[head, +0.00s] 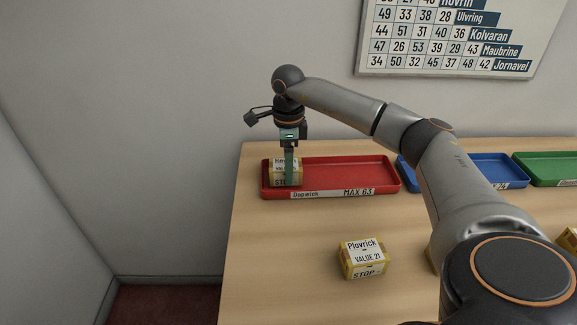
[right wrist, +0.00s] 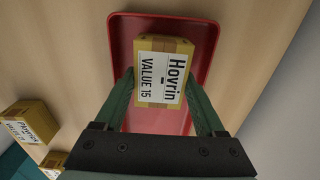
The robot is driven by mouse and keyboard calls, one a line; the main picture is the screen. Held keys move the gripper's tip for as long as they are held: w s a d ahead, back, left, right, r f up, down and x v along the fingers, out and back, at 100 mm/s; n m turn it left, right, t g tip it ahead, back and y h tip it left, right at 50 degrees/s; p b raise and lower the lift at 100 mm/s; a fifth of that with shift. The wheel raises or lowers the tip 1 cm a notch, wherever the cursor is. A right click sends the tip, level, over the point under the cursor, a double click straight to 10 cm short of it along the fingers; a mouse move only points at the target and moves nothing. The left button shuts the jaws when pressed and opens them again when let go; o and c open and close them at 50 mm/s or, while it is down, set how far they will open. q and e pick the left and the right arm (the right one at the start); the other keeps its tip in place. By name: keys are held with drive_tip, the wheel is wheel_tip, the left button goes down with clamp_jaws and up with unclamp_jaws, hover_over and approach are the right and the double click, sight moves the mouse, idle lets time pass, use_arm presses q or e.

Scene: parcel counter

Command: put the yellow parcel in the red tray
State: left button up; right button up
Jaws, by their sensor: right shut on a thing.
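A yellow parcel labelled Hovrin, value 15 (head: 278,166), is at the left end of the red tray (head: 345,173), whose front label reads Dopwick, MAX 63. My right gripper (head: 289,170) is shut on this parcel from above. The right wrist view shows the parcel (right wrist: 165,72) between the two green fingers, within the outline of the red tray (right wrist: 205,50). I cannot tell whether its underside touches the tray floor. My left gripper is not in view.
A similar yellow parcel labelled Plovrick, value 21 (head: 363,258), sits on the wooden counter (head: 285,240). Another shows at the right edge (head: 568,240). A blue tray (head: 490,168) and a green tray (head: 550,168) stand right of the red one. A number board (head: 450,40) hangs behind.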

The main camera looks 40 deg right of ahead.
drive_tip(key=shift+f, duration=0.3)
drive_tip(key=shift+f, duration=0.2)
drive_tip(key=o, duration=1.5)
drive_tip(key=shift+r, duration=0.1)
wheel_tip(320, 180, up, 12)
drive_tip(key=shift+r, duration=0.15)
